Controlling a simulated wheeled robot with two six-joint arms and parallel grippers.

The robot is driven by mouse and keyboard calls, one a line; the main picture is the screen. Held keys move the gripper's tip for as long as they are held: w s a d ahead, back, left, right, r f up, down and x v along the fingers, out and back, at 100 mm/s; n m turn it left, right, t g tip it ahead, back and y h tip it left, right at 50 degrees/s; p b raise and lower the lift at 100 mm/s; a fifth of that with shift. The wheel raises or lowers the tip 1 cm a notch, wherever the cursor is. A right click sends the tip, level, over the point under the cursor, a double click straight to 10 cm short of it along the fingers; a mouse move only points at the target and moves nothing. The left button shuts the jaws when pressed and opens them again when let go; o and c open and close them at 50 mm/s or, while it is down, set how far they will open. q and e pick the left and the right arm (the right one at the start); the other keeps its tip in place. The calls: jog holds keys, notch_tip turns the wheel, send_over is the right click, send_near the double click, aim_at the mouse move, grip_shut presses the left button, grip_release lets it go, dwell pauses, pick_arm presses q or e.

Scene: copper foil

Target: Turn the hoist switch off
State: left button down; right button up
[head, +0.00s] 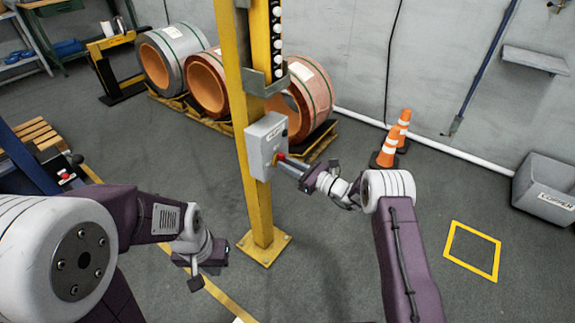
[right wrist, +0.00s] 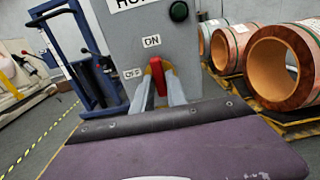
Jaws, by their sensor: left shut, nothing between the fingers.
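The grey hoist switch box (head: 265,145) is fixed to a yellow post. In the right wrist view its face (right wrist: 130,20) carries an ON label (right wrist: 152,41) above the switch and an OFF label (right wrist: 132,73) to the left. The red switch handle (right wrist: 158,77) stands upright, towards ON. My right gripper (head: 284,162) is at the box, and its fingers (right wrist: 159,88) lie on both sides of the handle. Whether they press on it is unclear. My left gripper (head: 198,270) is shut and empty, low and left of the post, away from the box.
Copper coils (head: 205,80) lie on a yellow rack behind the post. Orange cones (head: 388,152) and a grey bin (head: 545,185) are at the right. The floor around the yellow square (head: 472,232) is clear.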

grip_shut()
jog(key=shift+f, duration=0.1)
jog(key=shift+n+b, duration=9.1)
jog(key=shift+b, duration=1.75)
jog(key=o, duration=0.6)
grip_release()
